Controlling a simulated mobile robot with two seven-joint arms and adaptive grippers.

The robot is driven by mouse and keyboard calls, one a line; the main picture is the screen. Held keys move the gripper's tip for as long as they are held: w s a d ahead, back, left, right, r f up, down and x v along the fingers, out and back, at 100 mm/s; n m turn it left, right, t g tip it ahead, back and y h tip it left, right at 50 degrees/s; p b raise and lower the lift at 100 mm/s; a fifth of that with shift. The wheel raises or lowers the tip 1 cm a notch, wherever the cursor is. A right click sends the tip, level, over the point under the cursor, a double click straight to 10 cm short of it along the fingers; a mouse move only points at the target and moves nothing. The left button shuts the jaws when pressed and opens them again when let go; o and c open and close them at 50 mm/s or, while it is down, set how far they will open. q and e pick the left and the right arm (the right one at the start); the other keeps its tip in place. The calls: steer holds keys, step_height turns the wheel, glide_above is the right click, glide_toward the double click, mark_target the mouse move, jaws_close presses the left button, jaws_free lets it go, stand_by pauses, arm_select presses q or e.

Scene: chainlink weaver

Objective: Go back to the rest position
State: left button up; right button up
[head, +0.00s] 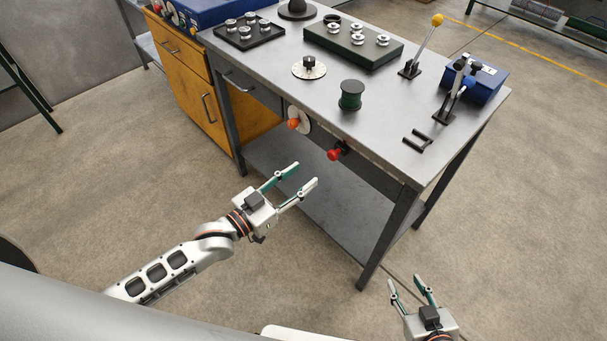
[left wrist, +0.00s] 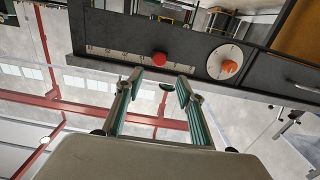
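My left gripper (head: 297,176) is open and empty in front of the workbench (head: 276,78), below the level of its top. In the left wrist view its two green-padded fingers (left wrist: 158,83) stand apart with nothing between them. My right gripper (head: 408,286) is at the lower right of the head view, near the bench's front leg. Its fingers are apart and nothing shows between them. Both grippers are clear of the bench in the head view.
The bench front carries a red knob (head: 334,154) and an orange knob (head: 294,123). On top are a green spool (head: 351,95), a round plate (head: 309,68), a green tray (head: 320,44), a black tray (head: 232,41), levers (head: 424,48) and a blue box (head: 487,84). Open floor lies around my arms.

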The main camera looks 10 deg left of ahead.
stand_by(0.4)
arm_select(q)
steer(key=s+a+f+n+g+y, duration=0.1)
steer(key=s+a+f+g+y, duration=0.1)
steer(key=s+a+f+y, duration=0.2)
steer(key=s+a+f+n+g+y, duration=0.1)
steer(key=s+a+f+y, duration=0.2)
steer(key=s+f, duration=0.8)
steer(key=s+a, duration=0.2)
steer(key=shift+s+a+n+g+y, duration=0.2)
steer(key=shift+a+n+g+y, duration=0.15)
steer(key=shift+n+g+y, duration=0.05)
stand_by(2.4)
